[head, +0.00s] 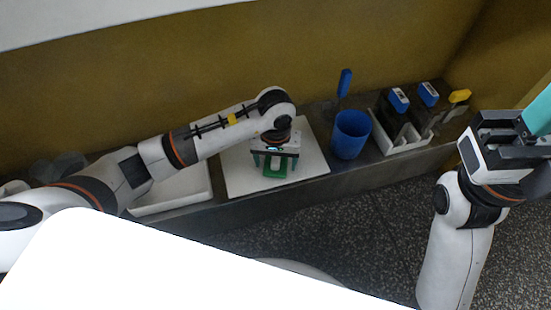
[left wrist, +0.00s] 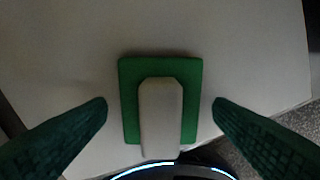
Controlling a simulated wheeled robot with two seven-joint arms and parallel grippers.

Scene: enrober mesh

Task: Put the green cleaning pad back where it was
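The green cleaning pad (head: 274,173) lies flat on a pale board (head: 315,168) on the counter. In the left wrist view the pad (left wrist: 130,100) has a light grey handle (left wrist: 160,112) on top. My left gripper (head: 272,163) is over the pad, pointing down. In its wrist view the left gripper (left wrist: 160,104) is open, with one dark green finger on each side of the pad and a gap to both. My right gripper (head: 530,125) is raised at the right edge, with a teal finger partly cut off by the frame.
A blue cup (head: 350,134) stands right of the board. Beyond it is a white rack (head: 402,139) with blue-topped items and a yellow-handled tool (head: 459,96). A white tray (head: 180,197) sits left of the board. The counter's front edge drops to a speckled floor.

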